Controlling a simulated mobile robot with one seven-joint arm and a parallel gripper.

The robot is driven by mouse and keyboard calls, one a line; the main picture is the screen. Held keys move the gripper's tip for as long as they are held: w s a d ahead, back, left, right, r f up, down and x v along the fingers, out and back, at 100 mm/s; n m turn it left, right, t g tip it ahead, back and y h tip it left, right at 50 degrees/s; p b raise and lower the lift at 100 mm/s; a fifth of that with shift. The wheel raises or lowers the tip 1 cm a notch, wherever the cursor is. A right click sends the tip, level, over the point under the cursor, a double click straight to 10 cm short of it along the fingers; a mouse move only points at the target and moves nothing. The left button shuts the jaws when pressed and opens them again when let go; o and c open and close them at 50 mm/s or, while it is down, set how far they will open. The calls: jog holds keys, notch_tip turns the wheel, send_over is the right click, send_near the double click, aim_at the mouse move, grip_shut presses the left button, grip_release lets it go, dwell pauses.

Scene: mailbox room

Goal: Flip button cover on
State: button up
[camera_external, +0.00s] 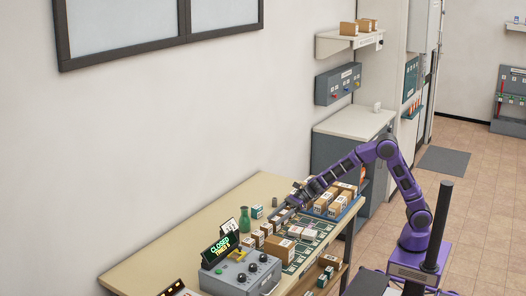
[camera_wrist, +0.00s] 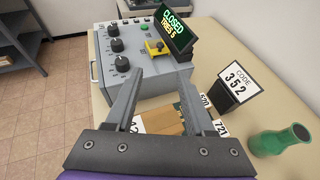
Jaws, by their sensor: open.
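A grey control box (camera_wrist: 125,75) with several black knobs (camera_wrist: 116,46) stands on the table. On its top sits a small yellow part (camera_wrist: 155,47) with a dark knob or button, which looks like the button cover; whether it is raised or lowered is too small to tell. In the external view the box (camera_external: 238,274) is at the table's near end, with the yellow part (camera_external: 238,254) on top. My gripper (camera_wrist: 160,74) is open and empty, its fingers pointing towards the box. In the external view my gripper (camera_external: 287,214) is over the table, apart from the box.
A display (camera_wrist: 175,27) reading "CLOSED TRIES 5" stands behind the yellow part. A code sign (camera_wrist: 238,86) reading 352 and a green bottle (camera_wrist: 280,139) stand to the right. Brown parcels (camera_wrist: 158,122) lie below my fingers. A small green button (camera_wrist: 145,28) is on the box.

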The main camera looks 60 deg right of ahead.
aim_at(240, 247)
jog(key=x, duration=1.7)
jog(key=shift+w, duration=0.15)
grip_shut()
dwell(0.8)
